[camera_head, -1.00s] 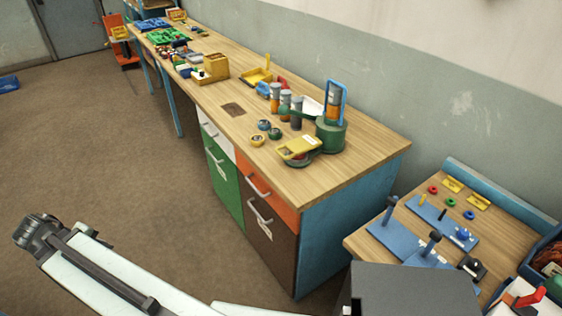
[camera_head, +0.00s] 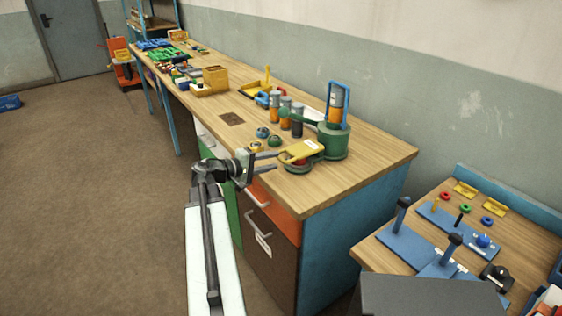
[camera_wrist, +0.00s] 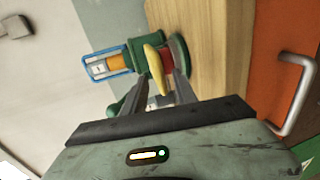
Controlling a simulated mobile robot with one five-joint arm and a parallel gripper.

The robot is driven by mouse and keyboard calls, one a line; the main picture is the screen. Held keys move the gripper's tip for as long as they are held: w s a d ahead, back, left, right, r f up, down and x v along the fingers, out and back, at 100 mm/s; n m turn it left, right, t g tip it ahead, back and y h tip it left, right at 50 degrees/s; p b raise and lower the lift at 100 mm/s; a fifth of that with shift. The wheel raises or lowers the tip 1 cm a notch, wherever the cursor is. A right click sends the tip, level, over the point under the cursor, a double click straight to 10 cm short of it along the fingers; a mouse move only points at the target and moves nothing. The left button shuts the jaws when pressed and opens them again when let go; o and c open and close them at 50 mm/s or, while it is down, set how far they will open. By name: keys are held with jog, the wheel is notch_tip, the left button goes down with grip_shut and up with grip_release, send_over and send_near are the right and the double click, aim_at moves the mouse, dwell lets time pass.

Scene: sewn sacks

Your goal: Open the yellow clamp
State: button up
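The yellow clamp (camera_head: 301,151) is a flat yellow lever on the green base of a device (camera_head: 333,140) at the bench's near end. In the wrist view the clamp (camera_wrist: 154,68) looks like a narrow yellow strip ahead of my fingers, roughly between their tips. My gripper (camera_head: 277,161) is open, its two fingers apart and pointing at the clamp from the left. They also show in the wrist view (camera_wrist: 161,78). I cannot tell whether either finger touches the clamp.
The device carries an orange cylinder in a blue frame (camera_head: 338,104). Small round caps (camera_head: 263,133) and upright cylinders (camera_head: 285,112) stand beside it. A lower table (camera_head: 425,205) with blue fixtures is at the right. The orange drawer (camera_head: 272,209) lies below my gripper.

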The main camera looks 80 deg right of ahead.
aim_at(280, 158)
jog(key=x, duration=0.4)
jog(key=shift+f, duration=0.1)
grip_shut()
dwell(1.2)
